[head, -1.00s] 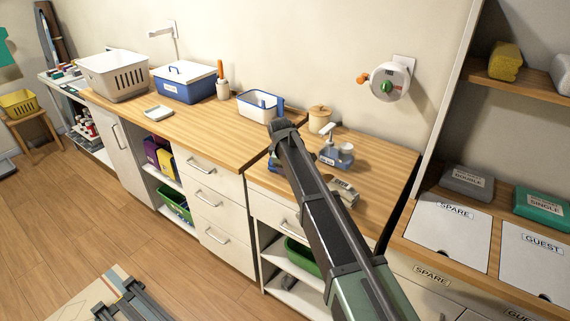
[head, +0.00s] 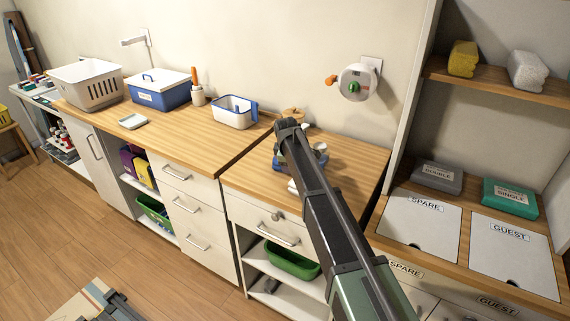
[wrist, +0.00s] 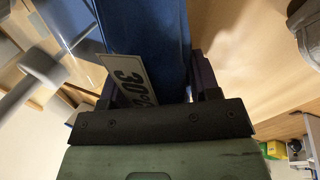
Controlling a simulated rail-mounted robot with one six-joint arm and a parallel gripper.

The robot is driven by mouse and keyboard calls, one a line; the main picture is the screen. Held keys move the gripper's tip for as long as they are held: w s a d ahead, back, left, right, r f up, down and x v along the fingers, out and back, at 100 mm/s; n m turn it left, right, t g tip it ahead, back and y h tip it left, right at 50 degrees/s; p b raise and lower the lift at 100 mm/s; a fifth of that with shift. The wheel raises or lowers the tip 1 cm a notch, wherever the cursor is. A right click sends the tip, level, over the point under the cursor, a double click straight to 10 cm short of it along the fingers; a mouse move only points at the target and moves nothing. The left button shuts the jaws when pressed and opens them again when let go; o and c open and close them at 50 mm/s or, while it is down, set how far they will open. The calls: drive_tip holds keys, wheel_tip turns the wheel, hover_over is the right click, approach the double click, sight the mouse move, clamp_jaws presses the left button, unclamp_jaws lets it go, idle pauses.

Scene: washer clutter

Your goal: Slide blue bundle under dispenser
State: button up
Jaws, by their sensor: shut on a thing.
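The blue bundle (wrist: 155,35) fills the upper middle of the wrist view, with a white label (wrist: 130,80) reading "30" and partly covered. My gripper (wrist: 155,85) is shut on it, one dark finger on each side. In the head view my arm hides most of the gripper; only a bit of blue (head: 278,161) shows left of the arm over the right-hand counter. A blue-grey pump dispenser (head: 321,155) stands just right of the arm, mostly hidden. In the wrist view a pale grey rod and disc (wrist: 42,68) lie left of the bundle, possibly the dispenser's pump.
A white-and-blue tub (head: 234,112) and a wooden-lidded jar (head: 292,115) stand behind.

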drive_tip(key=shift+w+d, duration=0.1)
drive_tip(key=shift+d, duration=0.05)
drive_tip(key=o, duration=1)
drive_tip(key=shift+o, duration=0.2)
